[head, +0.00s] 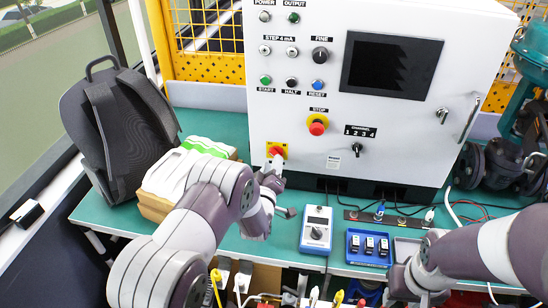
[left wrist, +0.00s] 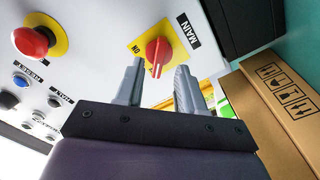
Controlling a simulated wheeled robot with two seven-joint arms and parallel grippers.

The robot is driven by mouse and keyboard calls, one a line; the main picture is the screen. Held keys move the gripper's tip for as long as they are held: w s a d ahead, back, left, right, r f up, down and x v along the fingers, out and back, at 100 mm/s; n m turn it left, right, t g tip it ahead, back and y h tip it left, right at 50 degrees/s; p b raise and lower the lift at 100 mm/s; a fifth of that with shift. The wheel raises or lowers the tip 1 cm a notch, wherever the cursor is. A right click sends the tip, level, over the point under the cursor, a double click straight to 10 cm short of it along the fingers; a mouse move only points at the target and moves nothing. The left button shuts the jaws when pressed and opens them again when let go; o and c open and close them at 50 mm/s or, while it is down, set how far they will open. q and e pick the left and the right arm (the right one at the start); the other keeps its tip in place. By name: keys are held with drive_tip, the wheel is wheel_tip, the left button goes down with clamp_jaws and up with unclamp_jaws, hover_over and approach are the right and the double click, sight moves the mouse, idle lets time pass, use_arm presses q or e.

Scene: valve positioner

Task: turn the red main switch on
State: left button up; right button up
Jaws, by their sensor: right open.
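The red main switch (head: 277,151) is a rotary knob on a yellow plate at the lower left of the white cabinet's front. In the left wrist view the red knob (left wrist: 158,51) carries a white line, and the labels MAIN and ON show beside it. My left gripper (head: 275,168) is close in front of the switch. In the left wrist view its two fingers (left wrist: 160,70) are apart, with the knob just past the tips, roughly between them. Contact with the knob is not visible. My right gripper (head: 405,290) is open at the lower right, low over the bench front, partly cut off.
A red stop button (head: 317,125) sits right of the switch. A cardboard box (head: 154,205) and a black backpack (head: 115,130) stand at the left. A handheld meter (head: 316,230) and a blue tray (head: 368,232) lie on the green bench (head: 235,245).

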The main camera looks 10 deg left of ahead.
use_arm(q)
drive_tip(key=w, duration=0.3)
drive_tip(key=shift+w, duration=0.15)
drive_tip(key=shift+r, duration=0.1)
clamp_jaws()
